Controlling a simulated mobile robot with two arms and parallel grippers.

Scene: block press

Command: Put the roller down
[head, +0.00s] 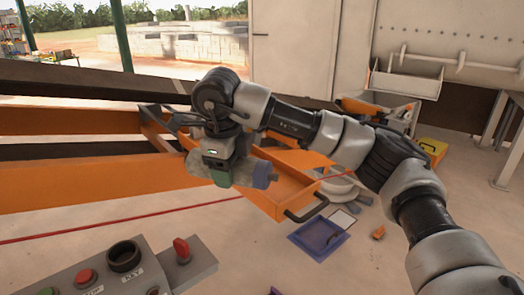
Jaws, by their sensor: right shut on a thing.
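The roller (262,175), a dull blue-grey bar-like piece, shows on both sides of my right gripper (220,175). My right arm comes in from the right and bends down at the wrist. The gripper is shut on the roller, and its body hides the roller's middle. In the picture the roller lies over the orange tray (288,207) with black handles; I cannot tell whether it touches the tray. My left gripper is not in view.
A control panel with a red button (86,277) and a red switch (181,249) stands at the lower left. Orange beams (80,180) run along the left. A blue tray (318,238) lies on the floor, with a yellow box (433,149) at the right.

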